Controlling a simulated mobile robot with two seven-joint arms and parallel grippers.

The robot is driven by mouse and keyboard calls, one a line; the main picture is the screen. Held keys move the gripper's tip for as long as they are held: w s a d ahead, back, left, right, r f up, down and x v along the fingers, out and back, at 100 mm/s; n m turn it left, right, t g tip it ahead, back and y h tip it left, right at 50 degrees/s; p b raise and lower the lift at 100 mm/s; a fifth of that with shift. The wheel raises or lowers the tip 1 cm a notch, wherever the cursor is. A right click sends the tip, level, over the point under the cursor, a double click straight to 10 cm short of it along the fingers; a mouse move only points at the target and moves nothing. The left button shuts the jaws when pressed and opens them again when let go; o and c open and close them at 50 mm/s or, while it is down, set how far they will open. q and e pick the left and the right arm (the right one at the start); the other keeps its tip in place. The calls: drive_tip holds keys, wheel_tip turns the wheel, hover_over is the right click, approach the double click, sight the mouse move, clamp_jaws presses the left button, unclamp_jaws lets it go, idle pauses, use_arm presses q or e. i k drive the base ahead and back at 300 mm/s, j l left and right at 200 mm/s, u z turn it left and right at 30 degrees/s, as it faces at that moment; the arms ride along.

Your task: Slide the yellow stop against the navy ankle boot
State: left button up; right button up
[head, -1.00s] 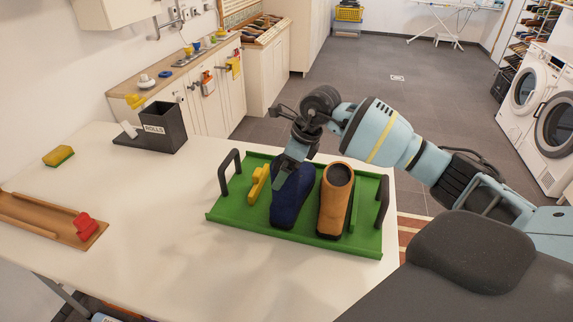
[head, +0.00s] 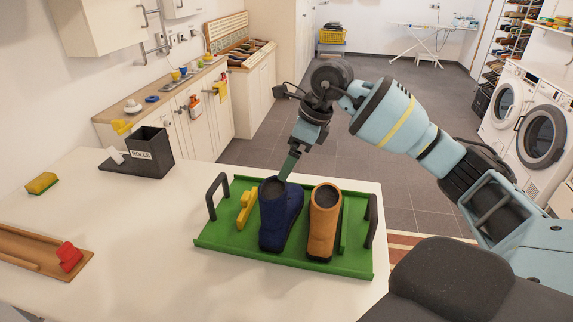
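The yellow stop (head: 246,208) stands on the green tray (head: 225,243), just left of the navy ankle boot (head: 280,219). Only a narrow space shows between stop and boot, and I cannot tell whether they touch at any point. The boot stands upright, with its dark opening at the top. My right gripper (head: 289,168) points down from above, its tips close to the back edge of the boot's opening. Its fingers overlap in this view, so I cannot see whether they are apart. My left gripper is not in view.
A tan boot (head: 324,222) stands right of the navy one, beside a green upright divider (head: 343,225). Black handles (head: 217,196) rise at the tray's ends. A rolls box (head: 150,151), a sponge (head: 41,183) and a wooden rack with a red block (head: 69,256) lie leftward. The table between is clear.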

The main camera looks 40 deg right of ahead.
sight(248, 199)
drive_tip(key=k, duration=1)
